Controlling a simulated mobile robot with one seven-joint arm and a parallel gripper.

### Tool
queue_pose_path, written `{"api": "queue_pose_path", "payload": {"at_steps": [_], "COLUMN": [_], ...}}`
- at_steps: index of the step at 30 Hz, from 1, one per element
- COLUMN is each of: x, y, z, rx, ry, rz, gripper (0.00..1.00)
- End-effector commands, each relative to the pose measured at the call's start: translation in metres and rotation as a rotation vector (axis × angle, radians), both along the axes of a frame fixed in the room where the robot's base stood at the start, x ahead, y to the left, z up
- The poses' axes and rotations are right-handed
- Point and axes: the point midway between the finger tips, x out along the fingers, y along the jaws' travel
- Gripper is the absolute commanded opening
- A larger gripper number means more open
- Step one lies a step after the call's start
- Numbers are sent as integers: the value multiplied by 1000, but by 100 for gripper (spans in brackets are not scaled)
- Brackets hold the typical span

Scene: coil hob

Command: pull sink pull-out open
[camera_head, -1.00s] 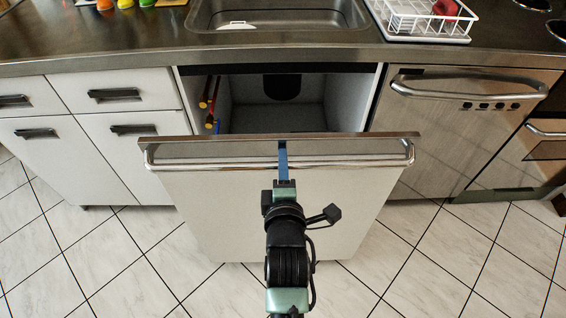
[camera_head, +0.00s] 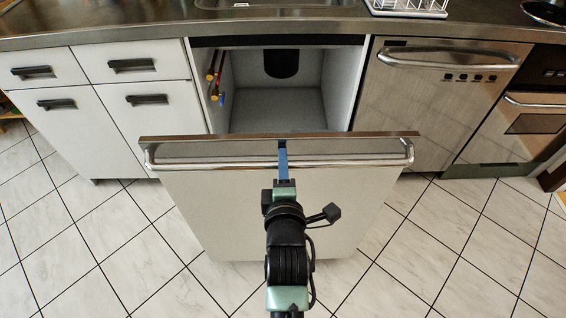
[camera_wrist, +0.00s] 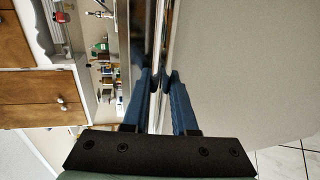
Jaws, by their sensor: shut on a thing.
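The sink pull-out (camera_head: 230,200) is a white front panel with a steel top strip and a long chrome bar handle (camera_head: 215,163). It stands well out from the cabinet under the sink, with the dark-topped grey cavity (camera_head: 280,105) open behind it. My gripper (camera_head: 283,152) is at the middle of the bar, its blue fingers shut on the handle. In the wrist view my gripper's two blue fingers (camera_wrist: 160,85) lie on either side of the chrome bar, and the pale panel (camera_wrist: 235,70) fills the right side.
White drawers and doors (camera_head: 110,100) are on the left. A steel dishwasher front (camera_head: 435,105) and an oven (camera_head: 530,125) are on the right. The sink edge (camera_head: 250,5) and a white rack (camera_head: 410,8) are on the counter above. The tiled floor (camera_head: 90,260) is clear.

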Motion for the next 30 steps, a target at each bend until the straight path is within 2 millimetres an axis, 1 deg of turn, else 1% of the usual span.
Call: {"api": "queue_pose_path", "payload": {"at_steps": [11, 12, 16, 26, 30], "x": [0, 0, 0, -1, -12], "y": [0, 0, 0, 0, 0], "z": [0, 0, 0, 1, 3], "rx": [0, 0, 0, 0, 0], "ry": [-1, -1, -1, -1, 0], "rz": [-1, -1, -1, 0, 0], "gripper": [0, 31, 55, 56, 56]}}
